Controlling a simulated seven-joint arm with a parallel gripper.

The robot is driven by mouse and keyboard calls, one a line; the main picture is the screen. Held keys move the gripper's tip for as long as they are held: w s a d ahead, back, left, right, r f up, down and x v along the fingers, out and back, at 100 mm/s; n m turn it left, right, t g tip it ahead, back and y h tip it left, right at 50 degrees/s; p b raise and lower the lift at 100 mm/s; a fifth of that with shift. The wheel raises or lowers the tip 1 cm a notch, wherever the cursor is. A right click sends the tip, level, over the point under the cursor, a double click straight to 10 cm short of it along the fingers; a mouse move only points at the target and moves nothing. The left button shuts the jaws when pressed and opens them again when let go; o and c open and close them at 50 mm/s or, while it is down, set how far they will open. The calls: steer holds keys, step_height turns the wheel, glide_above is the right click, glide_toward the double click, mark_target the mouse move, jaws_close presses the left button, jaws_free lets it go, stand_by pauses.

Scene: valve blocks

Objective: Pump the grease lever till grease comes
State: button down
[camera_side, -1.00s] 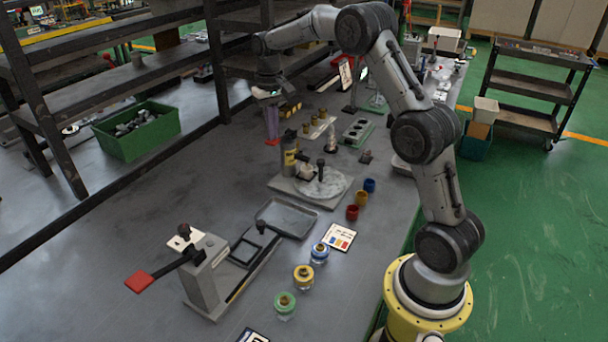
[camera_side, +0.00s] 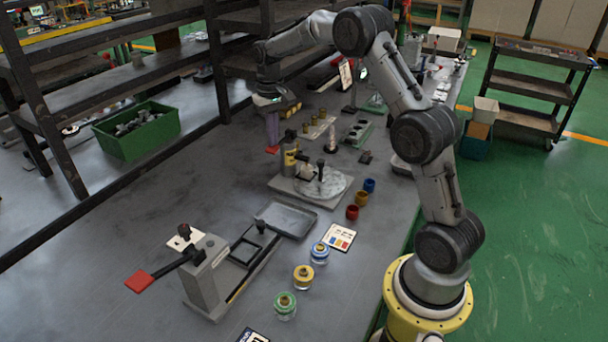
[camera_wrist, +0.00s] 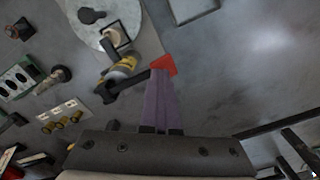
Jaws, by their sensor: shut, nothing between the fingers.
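The grease pump (camera_side: 289,157), a grey and yellow upright body, stands on a grey base plate. Its dark lever carries a red end pad (camera_side: 272,150); the pad (camera_wrist: 164,65) and lever (camera_wrist: 132,84) also show in the wrist view. My gripper (camera_side: 272,144), with purple fingers, is shut and empty. It points down with its tips at the red pad, seemingly touching it from above. A pale round plate (camera_side: 335,186) lies beside the pump, with a small block and dark pieces at it. I cannot make out any grease at the outlet.
A grey press (camera_side: 205,280) with another red-ended lever (camera_side: 140,281) stands in front, near a tray (camera_side: 290,219). Red, yellow and blue cups (camera_side: 361,199) line the right. Shelving (camera_side: 240,70) rises close behind my gripper.

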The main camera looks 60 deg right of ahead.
steer(key=shift+r, duration=2.25)
step_height(320, 180, up, 6)
steer(key=shift+f, duration=3.05)
steer(key=shift+f, duration=0.7)
